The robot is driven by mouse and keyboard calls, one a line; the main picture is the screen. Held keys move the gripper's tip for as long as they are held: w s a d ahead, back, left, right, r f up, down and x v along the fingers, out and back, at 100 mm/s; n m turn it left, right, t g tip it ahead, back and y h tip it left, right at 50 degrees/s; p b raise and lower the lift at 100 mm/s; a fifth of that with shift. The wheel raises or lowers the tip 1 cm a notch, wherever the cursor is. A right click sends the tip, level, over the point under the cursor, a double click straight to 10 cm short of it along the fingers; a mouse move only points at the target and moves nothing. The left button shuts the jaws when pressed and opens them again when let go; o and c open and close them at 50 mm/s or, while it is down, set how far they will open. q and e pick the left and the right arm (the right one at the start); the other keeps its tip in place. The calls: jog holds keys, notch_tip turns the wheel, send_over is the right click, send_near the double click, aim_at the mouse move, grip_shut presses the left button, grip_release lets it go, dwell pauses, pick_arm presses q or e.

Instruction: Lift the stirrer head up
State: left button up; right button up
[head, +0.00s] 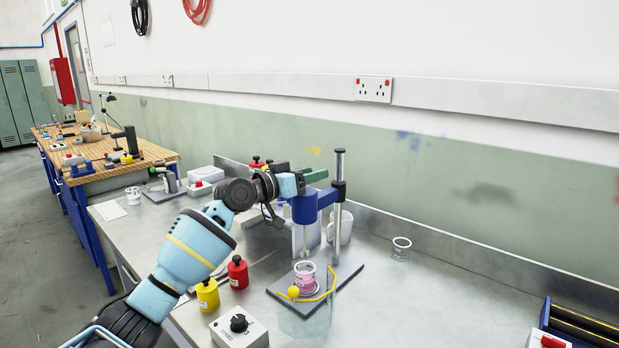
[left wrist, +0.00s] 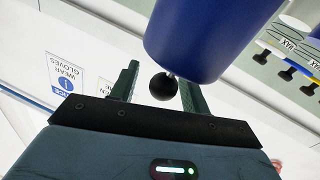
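The stirrer stands on the metal bench in the head view, with a blue stirrer head (head: 306,206) on an upright steel column (head: 340,190) and a grey base plate. The head also fills the upper middle of the left wrist view (left wrist: 210,35). A black ball knob (left wrist: 163,88) sticks out from the head on a short pin. My left gripper (head: 309,180) is at the head, its green fingers (left wrist: 158,82) apart on both sides of the knob. A gap shows at the left finger; contact at the right cannot be told. A beaker with pink liquid (head: 306,281) stands below the head.
A clear shield (head: 305,322) and a yellow bar (head: 328,290) stand in front of the beaker. A control box (head: 238,330), red bottle (head: 238,273) and yellow bottle (head: 208,295) are at the left. A white mug (head: 345,228) stands behind. The bench at right is mostly clear around a glass beaker (head: 401,249).

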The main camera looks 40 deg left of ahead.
pick_arm(q)
jog(key=shift+f, duration=0.2)
jog(key=shift+s+a+f, duration=0.1)
jog(key=shift+s, duration=0.2)
jog(key=b+v, duration=0.1)
jog(key=v, duration=0.6)
jog(key=shift+s, duration=0.1)
dwell(0.4)
